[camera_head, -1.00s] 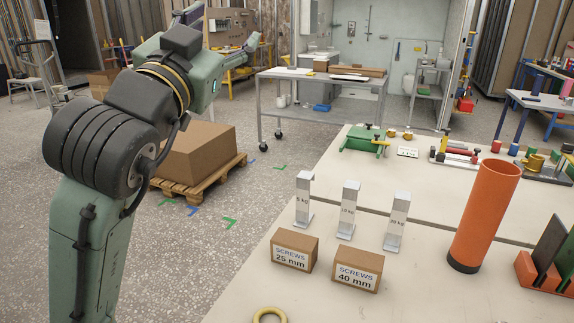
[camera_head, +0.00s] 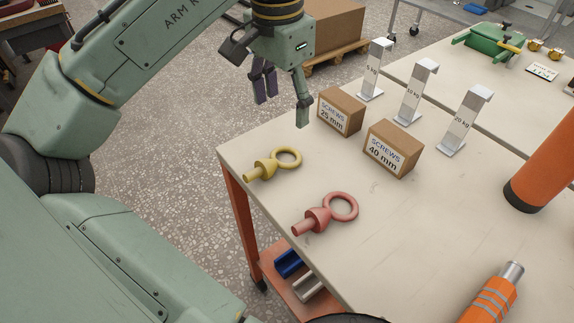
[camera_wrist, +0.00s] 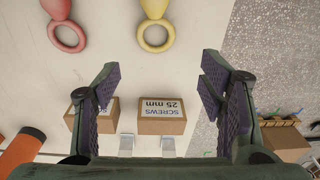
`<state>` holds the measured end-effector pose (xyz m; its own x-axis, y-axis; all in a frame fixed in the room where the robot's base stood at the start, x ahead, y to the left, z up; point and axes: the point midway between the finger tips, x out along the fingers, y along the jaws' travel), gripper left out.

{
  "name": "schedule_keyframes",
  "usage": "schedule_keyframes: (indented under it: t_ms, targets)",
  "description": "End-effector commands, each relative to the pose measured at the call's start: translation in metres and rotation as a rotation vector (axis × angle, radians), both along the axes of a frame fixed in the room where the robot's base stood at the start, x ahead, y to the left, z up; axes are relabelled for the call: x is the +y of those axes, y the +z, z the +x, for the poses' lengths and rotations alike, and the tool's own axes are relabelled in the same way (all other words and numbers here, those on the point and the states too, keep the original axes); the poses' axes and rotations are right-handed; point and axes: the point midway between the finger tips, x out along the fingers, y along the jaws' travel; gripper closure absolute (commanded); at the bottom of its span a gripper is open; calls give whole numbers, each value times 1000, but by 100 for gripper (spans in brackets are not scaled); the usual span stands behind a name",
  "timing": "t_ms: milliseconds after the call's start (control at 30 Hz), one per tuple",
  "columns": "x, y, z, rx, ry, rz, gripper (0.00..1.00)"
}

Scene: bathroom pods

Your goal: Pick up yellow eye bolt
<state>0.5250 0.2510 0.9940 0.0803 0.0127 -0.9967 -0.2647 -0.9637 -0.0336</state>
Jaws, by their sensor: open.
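The yellow eye bolt (camera_head: 272,165) lies on the table near its left edge, with its ring to the right and its shank to the left in the head view. It also shows at the top of the wrist view (camera_wrist: 155,32), where its shank is cut off. My gripper (camera_head: 283,108) is open and points down, above and beyond the bolt, near the table's far left edge. In the wrist view my gripper (camera_wrist: 160,85) has its fingers wide apart with nothing between them at their level. The bolt is apart from the fingers.
A red eye bolt (camera_head: 326,214) lies close beside the yellow one. Two screw boxes, 25 mm (camera_head: 341,111) and 40 mm (camera_head: 393,149), stand near the gripper. Metal weights (camera_head: 418,92) stand behind them. An orange tube (camera_head: 545,178) is at right. The table middle is clear.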

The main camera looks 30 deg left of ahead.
Motion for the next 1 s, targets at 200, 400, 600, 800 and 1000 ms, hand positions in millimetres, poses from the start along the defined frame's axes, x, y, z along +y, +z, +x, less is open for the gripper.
schedule_keyframes:
  t_ms: [200,400,600,800,1000]
  targets:
    - [4,-14,-18,85,22,-14,36]
    - [4,-45,-17,84,21,-15,36]
    - [4,-61,-17,83,22,-12,36]
    - [5,-85,-14,83,22,-12,36]
    - [5,-110,-13,81,22,-12,36]
